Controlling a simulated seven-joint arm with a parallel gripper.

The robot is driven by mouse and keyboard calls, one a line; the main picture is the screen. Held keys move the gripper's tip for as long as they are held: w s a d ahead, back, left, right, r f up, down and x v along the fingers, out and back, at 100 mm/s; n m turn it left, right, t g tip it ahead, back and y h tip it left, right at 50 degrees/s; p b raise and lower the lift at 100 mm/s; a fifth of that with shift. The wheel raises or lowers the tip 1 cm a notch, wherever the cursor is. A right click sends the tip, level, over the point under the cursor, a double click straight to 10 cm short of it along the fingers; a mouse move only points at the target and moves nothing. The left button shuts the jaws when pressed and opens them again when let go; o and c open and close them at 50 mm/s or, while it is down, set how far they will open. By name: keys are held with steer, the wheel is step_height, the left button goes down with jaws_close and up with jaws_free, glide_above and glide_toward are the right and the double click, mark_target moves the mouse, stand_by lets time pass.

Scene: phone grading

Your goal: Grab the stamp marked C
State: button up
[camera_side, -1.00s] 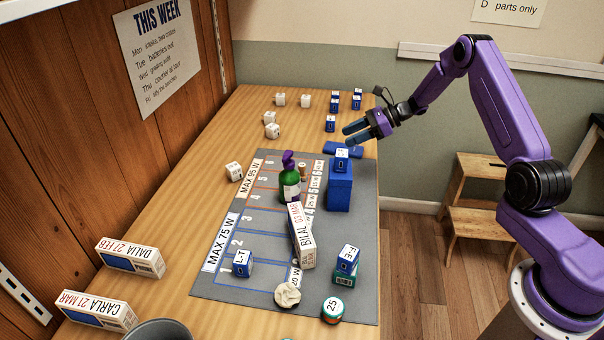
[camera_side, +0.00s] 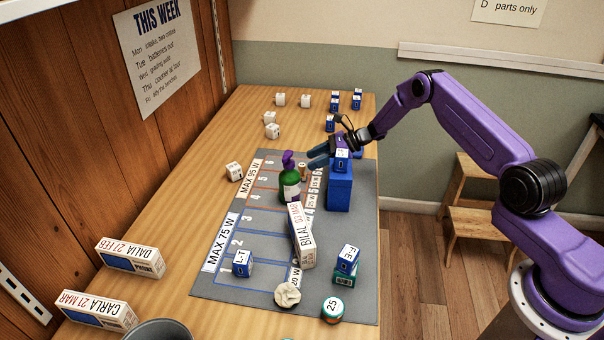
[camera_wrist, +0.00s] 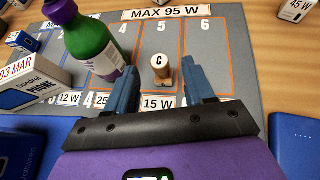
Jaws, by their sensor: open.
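The stamp marked C (camera_wrist: 161,72) stands upright on the grey mat in the wrist view, a small wooden piece with a round pale top lettered C. In the side view the stamp (camera_side: 303,172) is small and partly hidden beside the bottle and my gripper. My gripper (camera_wrist: 163,88) is open, its two blue fingers apart with the stamp showing beyond and between their tips. In the side view my gripper (camera_side: 316,157) is over the mat's right part, behind the blue box. I cannot tell its exact height above the stamp.
A green bottle with a purple cap (camera_wrist: 92,42) stands close left of the stamp. A blue box (camera_side: 340,188) with a small block on top stands near my gripper. The Bilal box (camera_side: 303,237) is nearer the front. The grey mat (camera_side: 248,293) has open numbered cells.

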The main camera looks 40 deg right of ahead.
mark_target(302, 165)
steer(key=x, duration=0.3)
steer(key=shift+a+f, duration=0.2)
steer(key=shift+f, duration=0.3)
steer(key=shift+x, duration=0.8)
steer(key=shift+w, duration=0.1)
jaws_close()
